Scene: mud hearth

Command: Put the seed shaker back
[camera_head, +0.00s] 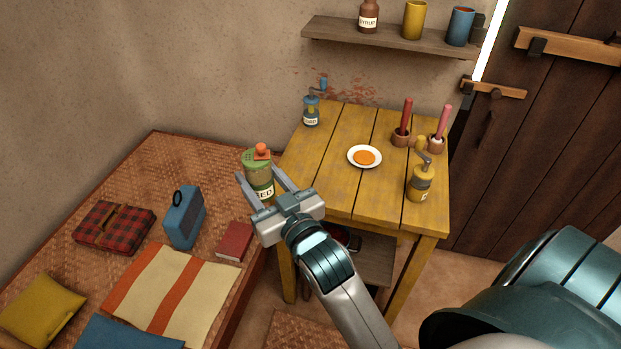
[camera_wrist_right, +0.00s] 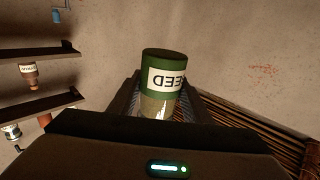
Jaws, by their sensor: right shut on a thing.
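My left gripper is not in view.
A wall shelf (camera_head: 345,35) holds a brown bottle and two mugs. The bed (camera_head: 150,150) holds cushions and a blue case. The table's front left is clear.

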